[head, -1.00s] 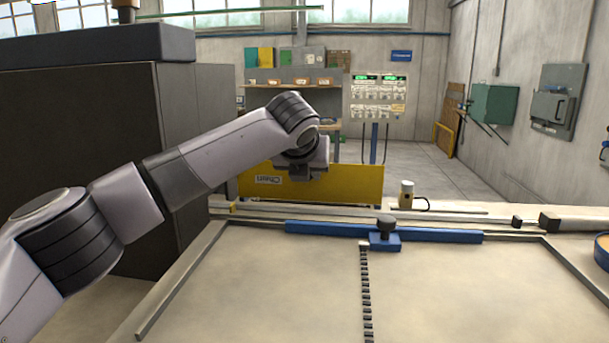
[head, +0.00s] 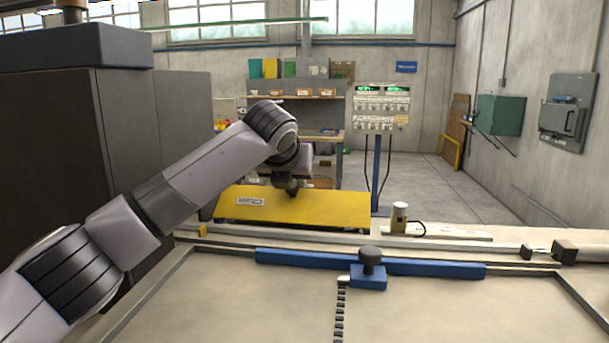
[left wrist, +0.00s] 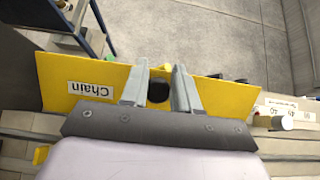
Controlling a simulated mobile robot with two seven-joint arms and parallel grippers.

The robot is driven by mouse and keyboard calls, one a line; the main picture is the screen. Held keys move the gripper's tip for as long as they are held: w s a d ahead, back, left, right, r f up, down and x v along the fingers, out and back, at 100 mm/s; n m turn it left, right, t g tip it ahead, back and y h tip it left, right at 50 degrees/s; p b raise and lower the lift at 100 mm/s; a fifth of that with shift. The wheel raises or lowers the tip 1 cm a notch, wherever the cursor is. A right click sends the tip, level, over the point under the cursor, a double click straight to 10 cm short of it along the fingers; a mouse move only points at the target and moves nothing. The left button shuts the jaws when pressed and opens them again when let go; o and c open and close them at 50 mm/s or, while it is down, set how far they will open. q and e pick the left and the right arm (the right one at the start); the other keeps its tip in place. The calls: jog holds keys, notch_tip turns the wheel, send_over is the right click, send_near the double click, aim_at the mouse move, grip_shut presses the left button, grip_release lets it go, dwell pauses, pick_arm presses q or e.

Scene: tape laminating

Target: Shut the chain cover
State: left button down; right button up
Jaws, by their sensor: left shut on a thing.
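The yellow chain cover (head: 265,207) is a long panel behind the table's far edge. It is tilted in the head view, its white label facing up toward me. In the left wrist view the cover (left wrist: 215,90) shows its "Chain" label at the left. My left gripper (head: 292,188) is at the upper part of the cover. In the left wrist view its fingers (left wrist: 159,95) stand on either side of a dark round knob (left wrist: 159,91) and are shut on it. My right gripper is not in view.
A blue bar (head: 430,268) with a black-knobbed block (head: 368,278) crosses the table (head: 230,300). A small beige cylinder (head: 399,217) stands right of the cover. A control panel (head: 381,107) on a blue post stands behind. A large dark cabinet is at the left.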

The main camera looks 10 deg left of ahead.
pick_arm(q)
jog(key=shift+p+x, duration=0.3)
jog(key=shift+x, duration=0.45)
jog(key=c, duration=1.5)
grip_release()
jog(key=shift+w+d+f, duration=0.15)
jog(key=shift+w+f, duration=0.05)
jog(key=o, duration=0.5)
jog(key=shift+f, duration=0.15)
jog(key=shift+c, duration=0.2)
jog(key=shift+o, duration=1.1)
jog(key=shift+s, duration=0.2)
jog(key=shift+a, duration=0.2)
jog(key=shift+s+r, duration=0.15)
jog(key=shift+r, duration=0.15)
jog(key=b+v, duration=0.1)
jog(key=v, duration=0.5)
jog(key=shift+s+r+b, duration=0.25)
jog(key=shift+s+b, duration=0.05)
jog(key=shift+b, duration=0.1)
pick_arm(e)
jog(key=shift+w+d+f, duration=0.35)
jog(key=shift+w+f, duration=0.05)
